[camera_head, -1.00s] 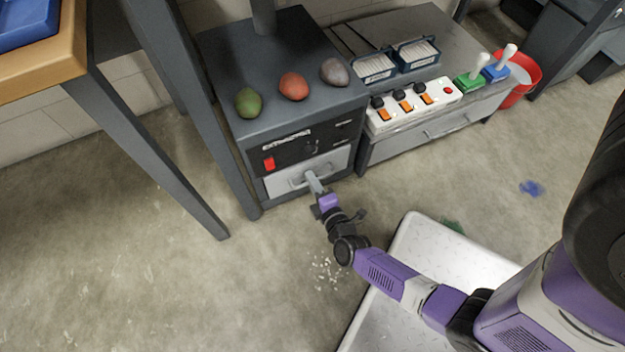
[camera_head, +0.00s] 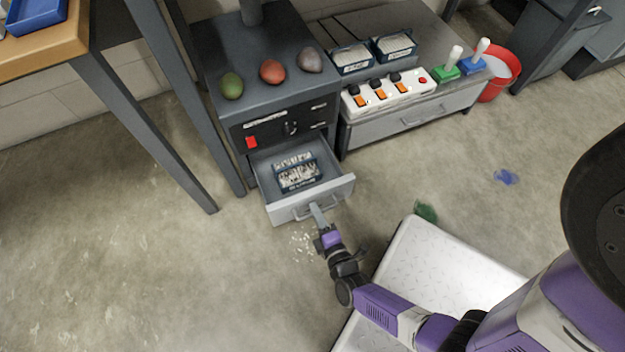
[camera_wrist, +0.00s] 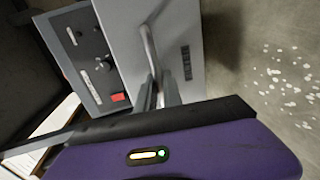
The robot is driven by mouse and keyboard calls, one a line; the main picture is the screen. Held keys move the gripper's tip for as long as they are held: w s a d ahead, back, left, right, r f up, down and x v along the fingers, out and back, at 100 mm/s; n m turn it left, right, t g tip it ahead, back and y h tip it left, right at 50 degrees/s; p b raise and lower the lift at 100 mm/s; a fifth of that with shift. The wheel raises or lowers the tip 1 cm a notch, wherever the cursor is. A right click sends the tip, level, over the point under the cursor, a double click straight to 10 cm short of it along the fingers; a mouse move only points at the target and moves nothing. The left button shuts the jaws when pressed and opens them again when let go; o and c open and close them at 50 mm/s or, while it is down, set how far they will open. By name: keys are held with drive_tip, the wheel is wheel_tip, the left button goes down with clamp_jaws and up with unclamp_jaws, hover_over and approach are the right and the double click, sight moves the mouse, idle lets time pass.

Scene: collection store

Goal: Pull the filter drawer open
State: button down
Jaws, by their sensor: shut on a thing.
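The filter drawer (camera_head: 344,190) stands pulled out from the dark extractor cabinet (camera_head: 285,105), below its control panel. Inside it lie dark-framed filter boxes (camera_head: 298,176) with pale tops. My gripper (camera_head: 317,212) is at the drawer's front, shut on the bar handle (camera_head: 300,214). In the wrist view the drawer front (camera_wrist: 185,45) and handle (camera_wrist: 149,45) show close up, with my gripper fingers (camera_wrist: 160,90) around the handle's lower part. The back of the drawer is hidden inside the cabinet.
Three egg-shaped stones, green (camera_head: 231,86), red (camera_head: 271,71) and grey (camera_head: 311,60), rest on the cabinet top. A power strip (camera_head: 390,90) and a red bucket (camera_head: 497,75) are to the right. Pale crumbs lie on the floor beside my gripper. Open floor lies left of the drawer.

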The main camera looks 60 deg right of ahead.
drive_tip(key=shift+f+v, duration=0.2)
drive_tip(key=shift+v, duration=0.7)
drive_tip(key=shift+f+v, duration=0.15)
drive_tip(key=shift+v, duration=0.8)
drive_tip(key=c, duration=1.8)
unclamp_jaws()
drive_tip(key=shift+o, duration=0.2)
drive_tip(key=p+v, duration=0.2)
drive_tip(key=v, duration=0.5)
drive_tip(key=shift+s+a, duration=0.2)
drive_tip(key=shift+s, duration=0.15)
drive_tip(key=shift+r, duration=0.1)
